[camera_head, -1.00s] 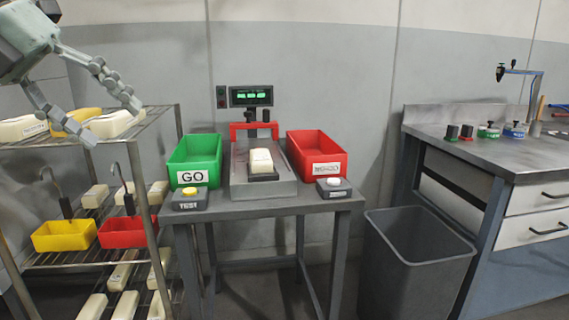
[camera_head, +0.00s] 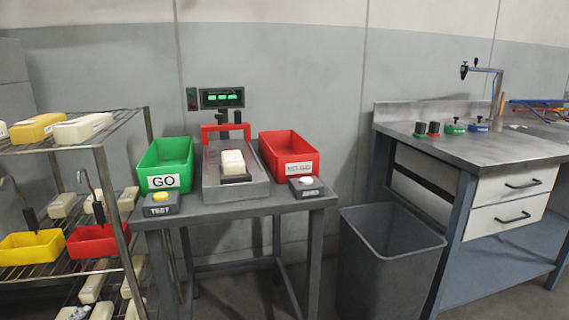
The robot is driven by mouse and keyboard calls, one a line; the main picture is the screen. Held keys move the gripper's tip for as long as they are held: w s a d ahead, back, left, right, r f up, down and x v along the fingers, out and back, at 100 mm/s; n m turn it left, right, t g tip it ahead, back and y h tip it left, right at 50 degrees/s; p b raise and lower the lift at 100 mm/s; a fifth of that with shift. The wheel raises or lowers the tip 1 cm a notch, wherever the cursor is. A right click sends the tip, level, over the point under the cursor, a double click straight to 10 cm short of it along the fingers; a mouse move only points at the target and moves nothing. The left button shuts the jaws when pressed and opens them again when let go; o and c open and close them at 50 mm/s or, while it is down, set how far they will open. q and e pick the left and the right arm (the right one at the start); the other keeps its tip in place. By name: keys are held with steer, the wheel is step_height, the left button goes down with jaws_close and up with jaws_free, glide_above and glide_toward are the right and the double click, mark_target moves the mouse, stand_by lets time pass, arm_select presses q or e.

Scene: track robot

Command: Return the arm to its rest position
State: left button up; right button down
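Neither of my arms nor grippers shows clearly in the head view now. A small pale patch at the bottom left, over the lower shelf items, is too small to tell. A white block (camera_head: 233,161) sits on the testing device (camera_head: 236,188) on the grey table, with nothing holding it. The device has a red bar (camera_head: 226,130) behind the block and a display (camera_head: 222,98) with green lit digits above.
A green GO bin (camera_head: 165,165) and a red bin (camera_head: 289,155) flank the device. A wire shelf (camera_head: 104,160) with several blocks stands at left. A grey waste bin (camera_head: 392,260) and a workbench (camera_head: 470,150) stand at right.

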arm_select(q)
steer(key=s+d+f+n+g+h, duration=0.1)
steer(key=s+d+f+g, duration=0.3)
steer(key=s+d+f, duration=0.4)
steer(key=s+d+f+n+g+h, duration=0.1)
steer(key=s+d+f+g, duration=0.4)
steer(key=s+f, duration=0.7)
steer(key=d+n, duration=0.1)
steer(key=d, duration=0.1)
steer(key=shift+s+d+f, duration=0.25)
steer(key=shift+s+d, duration=0.05)
steer(key=shift+d, duration=0.05)
